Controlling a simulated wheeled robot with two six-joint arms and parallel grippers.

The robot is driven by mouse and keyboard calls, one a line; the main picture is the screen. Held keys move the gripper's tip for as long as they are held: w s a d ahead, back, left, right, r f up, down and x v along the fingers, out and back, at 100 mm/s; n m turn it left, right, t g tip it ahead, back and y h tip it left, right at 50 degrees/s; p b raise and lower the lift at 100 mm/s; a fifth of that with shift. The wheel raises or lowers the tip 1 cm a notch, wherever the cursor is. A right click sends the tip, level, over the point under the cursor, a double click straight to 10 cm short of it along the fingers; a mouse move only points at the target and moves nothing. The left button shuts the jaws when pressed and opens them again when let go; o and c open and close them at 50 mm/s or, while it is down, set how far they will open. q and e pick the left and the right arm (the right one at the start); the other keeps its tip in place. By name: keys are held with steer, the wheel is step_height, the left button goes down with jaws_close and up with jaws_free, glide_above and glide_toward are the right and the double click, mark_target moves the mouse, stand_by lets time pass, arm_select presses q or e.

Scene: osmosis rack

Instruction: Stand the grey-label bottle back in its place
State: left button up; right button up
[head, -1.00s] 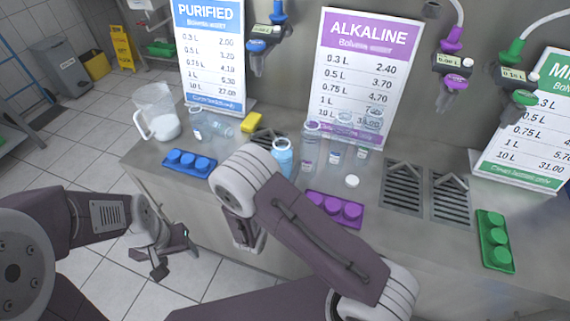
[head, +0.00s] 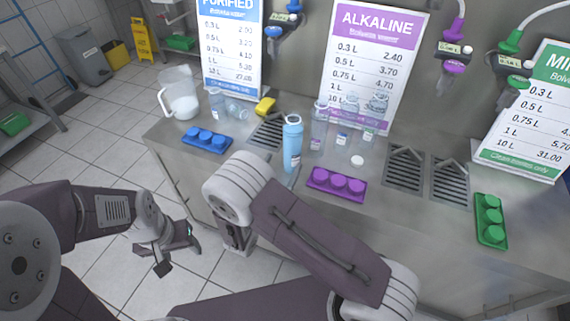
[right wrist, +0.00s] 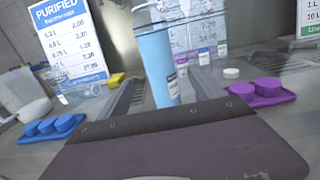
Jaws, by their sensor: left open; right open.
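A clear bottle (head: 237,111) lies on its side on the counter beside the jug; its label colour is too small to tell. A clear bottle (head: 217,102) stands left of it. A light-blue bottle (head: 292,142) with a pale label stands upright near the counter's front. It also shows in the right wrist view (right wrist: 158,65). My right gripper (right wrist: 165,100) is open, low in front of the blue bottle; whether it touches is unclear. My forearm hides it in the head view. My left gripper (head: 176,250) is open and empty, over the floor left of the counter.
Three clear bottles, labelled purple (head: 318,127), blue (head: 345,122) and green (head: 372,116), stand before the alkaline sign. A jug (head: 182,100), yellow block (head: 265,106), blue caps tray (head: 207,141), purple caps tray (head: 336,184) and loose white cap (head: 357,161) are around.

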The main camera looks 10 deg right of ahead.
steer(key=s+d+f+m+g, duration=0.3)
steer(key=s+d+m+g, duration=1.1)
steer(key=s+d+g, duration=0.1)
steer(key=s+a+f+m+g+y, duration=0.2)
steer(key=s+a+m+y, duration=0.3)
steer(key=s+m+y, duration=0.3)
steer(key=w+a+r+m+t+y+p, duration=0.2)
steer(key=w+a+r+m+t, duration=0.1)
steer(key=m, duration=0.4)
steer(key=shift+w+a+r+t+y, duration=0.3)
steer(key=shift+w+a+r+y, duration=0.1)
steer(key=shift+w+r, duration=0.45)
